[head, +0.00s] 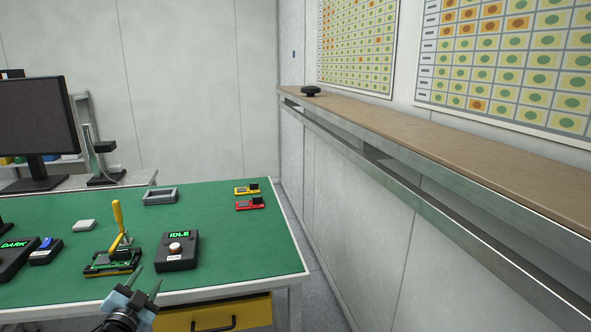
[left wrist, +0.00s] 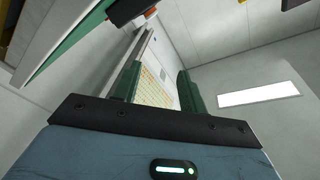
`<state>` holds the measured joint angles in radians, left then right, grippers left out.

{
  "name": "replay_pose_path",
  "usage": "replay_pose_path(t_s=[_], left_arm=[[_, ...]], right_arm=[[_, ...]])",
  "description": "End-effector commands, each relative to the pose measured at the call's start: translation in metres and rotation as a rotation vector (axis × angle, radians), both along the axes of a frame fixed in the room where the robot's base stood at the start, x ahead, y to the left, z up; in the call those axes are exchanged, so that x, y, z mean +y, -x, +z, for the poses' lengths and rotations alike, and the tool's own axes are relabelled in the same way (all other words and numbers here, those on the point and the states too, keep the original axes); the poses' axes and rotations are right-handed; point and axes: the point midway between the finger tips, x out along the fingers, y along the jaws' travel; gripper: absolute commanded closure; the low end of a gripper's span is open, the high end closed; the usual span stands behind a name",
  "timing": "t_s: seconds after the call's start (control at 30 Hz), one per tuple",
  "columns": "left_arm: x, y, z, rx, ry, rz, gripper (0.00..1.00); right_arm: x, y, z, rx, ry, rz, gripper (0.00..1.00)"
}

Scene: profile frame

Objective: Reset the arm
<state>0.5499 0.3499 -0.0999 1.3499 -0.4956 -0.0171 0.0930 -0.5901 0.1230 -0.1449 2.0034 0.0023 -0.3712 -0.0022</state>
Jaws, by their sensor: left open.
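My left gripper (head: 146,285) shows at the bottom of the head view, in front of the green table's near edge. Its two thin fingers are apart and nothing is between them. In the left wrist view its fingers (left wrist: 157,88) also stand apart, with the wall and a chart beyond them. My right gripper is not in view.
On the green table (head: 215,220) stand a yellow-handled device (head: 118,230), a black box reading IDLE (head: 177,250), a DARK box (head: 14,256), a grey frame (head: 160,196), and yellow (head: 246,189) and red (head: 250,203) parts. A long shelf (head: 450,145) runs along the right wall.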

Motion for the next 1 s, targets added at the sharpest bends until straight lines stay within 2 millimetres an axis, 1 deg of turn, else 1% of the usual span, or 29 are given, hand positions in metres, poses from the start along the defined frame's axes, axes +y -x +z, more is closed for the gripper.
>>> replay_pose_path(t_s=[0.1, 0.2, 0.43, 0.47, 0.5, 0.67, 0.77, 0.87, 0.9, 0.97, 1.0], left_arm=[[0.013, 0.000, -0.016, 0.083, 0.138, 0.064, 0.58], [0.019, 0.001, -0.030, 0.149, 0.233, 0.099, 0.58], [0.021, 0.006, -0.061, 0.298, 0.417, 0.144, 0.58], [0.017, 0.012, -0.071, 0.315, 0.423, 0.141, 0.58], [0.011, 0.021, -0.083, 0.330, 0.422, 0.135, 0.58], [-0.012, 0.057, -0.122, 0.388, 0.434, 0.115, 0.58], [-0.028, 0.085, -0.149, 0.433, 0.445, 0.102, 0.58], [-0.046, 0.122, -0.179, 0.488, 0.462, 0.089, 0.58], [-0.055, 0.140, -0.191, 0.512, 0.472, 0.083, 0.58], [-0.068, 0.169, -0.209, 0.551, 0.488, 0.075, 0.58], [-0.077, 0.190, -0.220, 0.578, 0.499, 0.071, 0.58]], right_arm=[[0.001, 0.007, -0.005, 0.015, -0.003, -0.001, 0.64], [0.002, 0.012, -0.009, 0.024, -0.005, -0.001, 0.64], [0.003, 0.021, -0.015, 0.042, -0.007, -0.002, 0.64], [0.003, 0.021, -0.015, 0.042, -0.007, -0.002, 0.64], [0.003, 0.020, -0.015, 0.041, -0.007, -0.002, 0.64], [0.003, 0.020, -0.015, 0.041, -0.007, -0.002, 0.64], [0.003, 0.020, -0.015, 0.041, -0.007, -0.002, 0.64], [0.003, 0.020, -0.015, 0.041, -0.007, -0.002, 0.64], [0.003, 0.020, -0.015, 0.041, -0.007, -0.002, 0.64], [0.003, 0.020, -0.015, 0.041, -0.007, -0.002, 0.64], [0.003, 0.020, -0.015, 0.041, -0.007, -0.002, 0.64]])
